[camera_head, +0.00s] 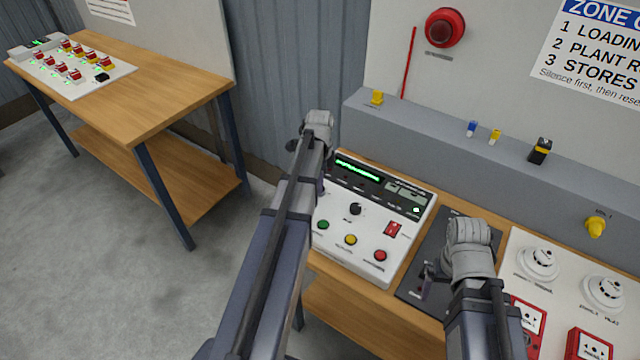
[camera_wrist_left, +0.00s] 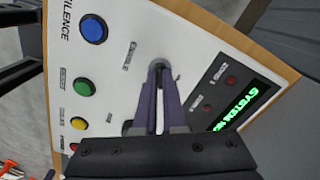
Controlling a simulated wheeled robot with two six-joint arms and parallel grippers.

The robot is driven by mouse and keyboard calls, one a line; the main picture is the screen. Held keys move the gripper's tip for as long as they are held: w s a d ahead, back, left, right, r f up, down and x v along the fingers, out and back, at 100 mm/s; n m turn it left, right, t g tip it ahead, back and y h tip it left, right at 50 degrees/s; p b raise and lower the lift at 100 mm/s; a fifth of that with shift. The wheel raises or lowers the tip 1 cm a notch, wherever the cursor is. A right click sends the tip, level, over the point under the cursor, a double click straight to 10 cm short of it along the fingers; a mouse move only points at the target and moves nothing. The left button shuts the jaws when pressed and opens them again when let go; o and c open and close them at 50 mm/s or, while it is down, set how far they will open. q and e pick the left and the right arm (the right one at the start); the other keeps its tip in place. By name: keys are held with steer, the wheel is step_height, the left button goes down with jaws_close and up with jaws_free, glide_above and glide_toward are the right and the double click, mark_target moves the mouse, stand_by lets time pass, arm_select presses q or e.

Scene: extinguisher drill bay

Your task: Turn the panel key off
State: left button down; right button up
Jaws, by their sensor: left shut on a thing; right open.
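The white control panel (camera_head: 340,245) with a dark display strip stands on the wooden bench. It also fills much of the left wrist view (camera_wrist_left: 135,25). My left gripper (camera_head: 321,188) is at the panel's left side, its fingertips mostly hidden behind my arm in the head view. In the left wrist view its purple fingers (camera_wrist_left: 159,90) are closed together over the grey round key switch (camera_wrist_left: 158,64), shut on the key. The key's angle is hidden between the fingers. My right gripper (camera_head: 426,282) is open and low over the dark grey plate, right of the panel.
The panel carries green, yellow and red buttons (camera_head: 351,240), a black knob (camera_head: 355,208) and a red switch (camera_head: 393,229). A blue button (camera_wrist_left: 93,29) shows in the wrist view. Detectors (camera_head: 538,263) and red call points (camera_head: 590,345) stand right. A second bench (camera_head: 150,105) is at left.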

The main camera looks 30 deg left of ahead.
arm_select(q)
steer(key=shift+n, duration=0.3)
steer(key=n, duration=1.1)
stand_by(0.5)
steer(key=shift+n, duration=0.3)
stand_by(0.3)
steer(key=c, duration=1)
jaws_free()
steer(key=shift+r, duration=0.1)
